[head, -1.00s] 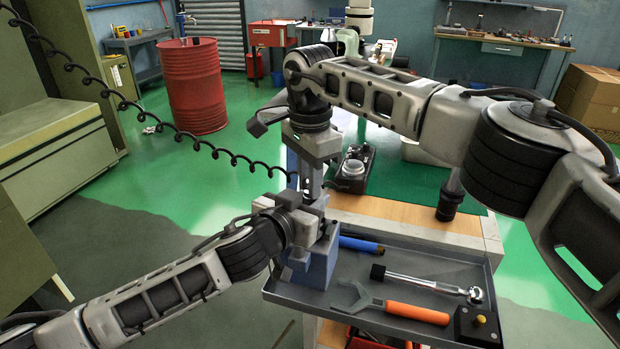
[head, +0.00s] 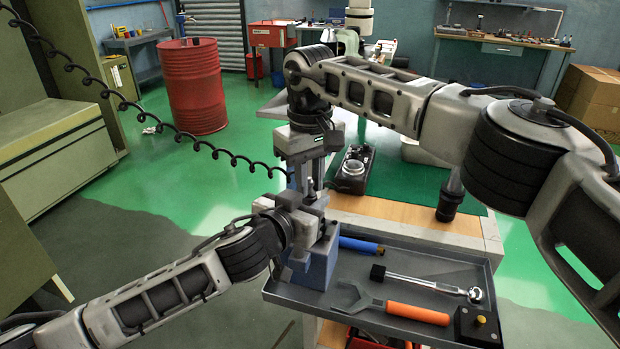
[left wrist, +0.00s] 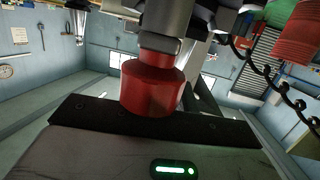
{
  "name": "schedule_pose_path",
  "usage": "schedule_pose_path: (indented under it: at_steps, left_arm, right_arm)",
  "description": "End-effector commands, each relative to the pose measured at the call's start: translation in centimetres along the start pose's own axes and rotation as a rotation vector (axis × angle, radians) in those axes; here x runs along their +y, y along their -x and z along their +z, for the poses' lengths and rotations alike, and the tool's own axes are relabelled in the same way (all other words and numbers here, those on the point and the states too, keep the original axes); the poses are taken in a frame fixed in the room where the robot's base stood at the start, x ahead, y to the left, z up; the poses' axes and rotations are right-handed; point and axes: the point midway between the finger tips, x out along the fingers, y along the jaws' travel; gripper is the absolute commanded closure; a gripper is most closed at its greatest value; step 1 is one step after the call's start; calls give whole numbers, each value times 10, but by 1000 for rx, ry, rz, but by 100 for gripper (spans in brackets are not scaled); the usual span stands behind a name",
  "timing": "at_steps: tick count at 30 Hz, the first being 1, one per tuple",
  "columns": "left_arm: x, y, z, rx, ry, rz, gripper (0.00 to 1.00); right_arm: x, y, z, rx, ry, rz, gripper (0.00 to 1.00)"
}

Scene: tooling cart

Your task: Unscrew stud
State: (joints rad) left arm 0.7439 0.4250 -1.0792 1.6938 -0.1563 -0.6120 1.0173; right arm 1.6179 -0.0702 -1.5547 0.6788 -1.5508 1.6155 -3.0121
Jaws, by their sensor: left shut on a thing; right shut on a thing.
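A small dark stud (head: 310,188) stands upright at the top of the grey vise-like fixture (head: 312,222) on a blue base (head: 318,262). My right gripper (head: 309,176) comes down from above and is shut around the stud's upper part, which shows between its fingers. My left gripper (head: 300,212) comes in from the left, level, and is shut at the grey block just below the stud; its fingertips blend with the block. In the left wrist view a red cylinder (left wrist: 152,88) stands close up below grey metal parts; I cannot tell what it belongs to.
The grey tray (head: 395,265) holds a blue-handled tool (head: 360,245), a ratchet (head: 425,283), an orange-handled spanner (head: 418,313) and a black box (head: 478,325). A black device (head: 356,170) lies behind on the green mat (head: 410,185). A coiled cable (head: 180,132) hangs at left.

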Motion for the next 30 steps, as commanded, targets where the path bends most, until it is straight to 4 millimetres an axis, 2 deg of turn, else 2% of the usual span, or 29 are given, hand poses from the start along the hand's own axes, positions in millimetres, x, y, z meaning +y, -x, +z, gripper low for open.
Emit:
schedule_pose_path:
  at_steps: [2, 3, 4, 5, 10, 13, 17, 20, 23, 30]
  left_arm:
    - [0, 0, 3, -6, 1, 0, 100]
    - [0, 0, 3, -6, 1, 0, 100]
    - [0, 0, 3, -6, 1, 0, 100]
    - [0, 0, 3, -6, 1, 0, 100]
    - [0, 0, 3, -6, 1, 0, 100]
    - [0, 0, 3, -6, 1, 0, 100]
    - [0, 0, 3, -6, 1, 0, 100]
    - [0, 0, 3, -6, 1, 0, 100]
    - [0, 0, 3, -6, 1, 0, 100]
    - [0, 0, 3, -6, 0, 0, 100]
  right_arm:
    - [2, 0, 0, 1, -4, 3, 100]
    - [2, 0, 0, 1, -4, 3, 70]
    - [2, 0, 0, 1, -4, 3, 61]
    - [2, 0, 0, 1, -4, 2, 59]
    - [1, 0, 0, 1, -4, 1, 59]
    - [1, 0, 0, 1, -9, 1, 63]
    - [1, 2, 0, 1, -93, 1, 63]
    - [1, 7, -1, 2, -252, 2, 63]
    - [1, 13, -1, 3, -481, 3, 63]
    - [2, 28, -2, 2, -1102, 2, 63]
